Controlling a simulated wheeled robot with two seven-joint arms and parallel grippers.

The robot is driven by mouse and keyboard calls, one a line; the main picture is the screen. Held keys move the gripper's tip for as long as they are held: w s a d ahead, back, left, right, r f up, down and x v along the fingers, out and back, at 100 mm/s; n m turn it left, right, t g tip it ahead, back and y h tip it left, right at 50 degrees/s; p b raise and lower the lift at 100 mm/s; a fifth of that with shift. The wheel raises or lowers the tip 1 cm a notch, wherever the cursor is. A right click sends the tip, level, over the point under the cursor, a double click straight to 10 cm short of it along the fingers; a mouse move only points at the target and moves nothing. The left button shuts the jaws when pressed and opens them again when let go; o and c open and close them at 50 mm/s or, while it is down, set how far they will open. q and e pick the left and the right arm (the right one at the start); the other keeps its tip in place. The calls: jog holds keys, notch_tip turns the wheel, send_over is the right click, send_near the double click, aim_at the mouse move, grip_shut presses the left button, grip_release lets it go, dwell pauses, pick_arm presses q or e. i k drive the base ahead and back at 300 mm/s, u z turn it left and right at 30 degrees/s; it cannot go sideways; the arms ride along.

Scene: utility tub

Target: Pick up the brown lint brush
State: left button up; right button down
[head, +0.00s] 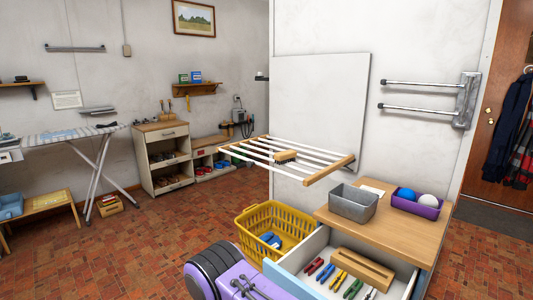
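A small brown brush (286,156) with a dark bristle side lies across the white bars of the wall-mounted drying rack (317,178). It looks like the lint brush, but it is small in the head view. No gripper touches it. Neither my left nor my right gripper is in view.
Below the rack are a yellow basket (262,217) and a wooden-topped cabinet (385,232) with a grey bin (353,203) and a purple box of balls (417,203). Its open drawer (315,247) holds colored clips. A purple object (232,280) stands at front.

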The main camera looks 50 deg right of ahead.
aim_at(282, 157)
jog(key=i, duration=2.7)
jog(key=z, duration=3.2)
